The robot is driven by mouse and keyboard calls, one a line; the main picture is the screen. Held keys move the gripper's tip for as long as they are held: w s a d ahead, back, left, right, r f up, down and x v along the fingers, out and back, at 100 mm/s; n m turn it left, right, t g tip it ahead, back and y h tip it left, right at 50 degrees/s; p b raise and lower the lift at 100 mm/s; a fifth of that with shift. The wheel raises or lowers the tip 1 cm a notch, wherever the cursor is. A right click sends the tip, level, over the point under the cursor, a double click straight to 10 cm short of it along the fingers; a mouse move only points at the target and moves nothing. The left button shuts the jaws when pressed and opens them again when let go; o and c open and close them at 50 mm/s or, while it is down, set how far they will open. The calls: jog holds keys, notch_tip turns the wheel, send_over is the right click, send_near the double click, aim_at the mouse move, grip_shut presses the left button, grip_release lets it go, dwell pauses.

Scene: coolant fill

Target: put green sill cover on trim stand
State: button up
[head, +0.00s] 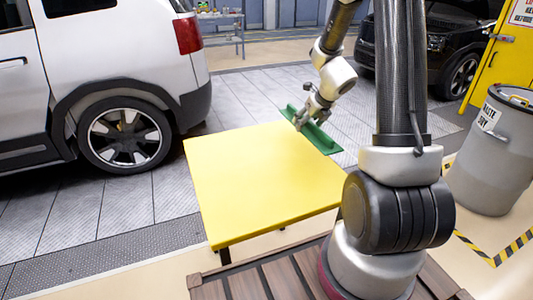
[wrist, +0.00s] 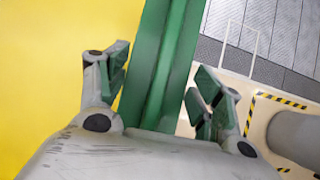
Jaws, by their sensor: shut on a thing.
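The green sill cover (head: 325,141) is a long, narrow strip at the back right edge of the yellow trim stand (head: 250,190). My gripper (head: 308,118) is shut on the cover near its middle, from above. In the wrist view the cover (wrist: 163,60) runs up between the two fingers of my gripper (wrist: 163,85), with the yellow top (wrist: 50,60) to its left and floor to its right. I cannot tell whether the cover touches the stand or hangs just above it. The fingers hide part of the cover.
The flat yellow top is otherwise bare. A white car (head: 110,80) stands to the left and a dark car (head: 435,50) at the back right. A grey waste drum (head: 490,165) stands at the right, near a yellow cabinet (head: 505,65). Brown slatted planks (head: 265,280) lie in front.

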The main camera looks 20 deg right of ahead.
jog(key=shift+f, duration=4.9)
jog(key=o, duration=1.1)
jog(key=shift+f, duration=0.1)
